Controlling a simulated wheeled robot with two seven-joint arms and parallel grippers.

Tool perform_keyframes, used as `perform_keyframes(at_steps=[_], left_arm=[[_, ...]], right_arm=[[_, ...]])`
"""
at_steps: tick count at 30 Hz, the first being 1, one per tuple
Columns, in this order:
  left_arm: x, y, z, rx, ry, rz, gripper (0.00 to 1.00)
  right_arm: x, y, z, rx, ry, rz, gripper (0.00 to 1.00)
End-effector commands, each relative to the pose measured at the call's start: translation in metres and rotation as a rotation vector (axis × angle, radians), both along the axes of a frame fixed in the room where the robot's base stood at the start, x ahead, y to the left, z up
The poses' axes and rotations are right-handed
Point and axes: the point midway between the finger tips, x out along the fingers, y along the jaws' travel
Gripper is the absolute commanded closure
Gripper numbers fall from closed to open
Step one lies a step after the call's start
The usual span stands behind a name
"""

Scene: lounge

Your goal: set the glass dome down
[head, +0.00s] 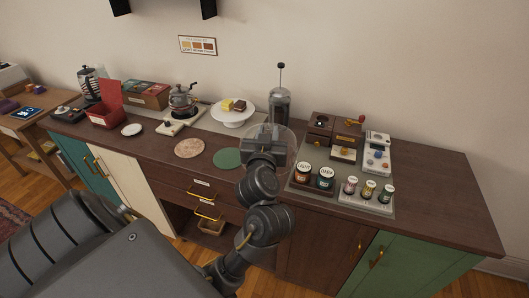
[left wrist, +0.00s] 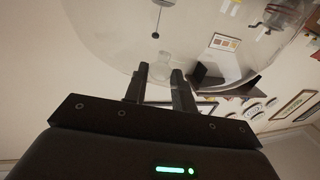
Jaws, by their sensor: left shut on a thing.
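The glass dome (head: 288,143) is clear and hard to make out in the head view. It shows as a faint round outline around my left gripper (head: 267,138), over the counter between the green round mat (head: 228,158) and the jar tray. In the left wrist view the dome (left wrist: 110,35) fills the top, and the fingers of my left gripper (left wrist: 160,78) are shut on its glass knob. Whether its rim touches anything is hidden. The white cake stand (head: 233,121) holds yellow and brown pieces, uncovered, left of the gripper. My right gripper is not in view.
A French press (head: 280,103) stands just behind the gripper. A pinkish round mat (head: 189,148) lies left. The counter's right end is bare.

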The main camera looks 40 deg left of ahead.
Motion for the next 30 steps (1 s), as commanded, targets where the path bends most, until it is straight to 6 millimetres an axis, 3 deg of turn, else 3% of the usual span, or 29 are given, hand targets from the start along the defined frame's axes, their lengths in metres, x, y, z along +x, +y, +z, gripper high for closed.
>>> perform_keyframes(at_steps=[7, 12, 17, 25, 30], left_arm=[[0.046, 0.049, -0.031, 0.014, 0.004, 0.003, 1.0], [0.064, 0.066, -0.062, 0.011, 0.003, 0.002, 1.0], [0.074, 0.075, -0.077, 0.004, 0.0, 0.0, 1.0], [0.078, 0.079, -0.085, 0.005, 0.0, 0.0, 1.0], [0.08, 0.081, -0.107, 0.005, 0.004, -0.001, 1.0]], right_arm=[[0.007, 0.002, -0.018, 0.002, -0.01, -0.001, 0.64], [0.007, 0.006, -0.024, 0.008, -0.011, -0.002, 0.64], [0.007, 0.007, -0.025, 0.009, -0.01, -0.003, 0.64], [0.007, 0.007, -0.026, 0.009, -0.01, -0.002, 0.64], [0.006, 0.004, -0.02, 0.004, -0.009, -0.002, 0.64]])
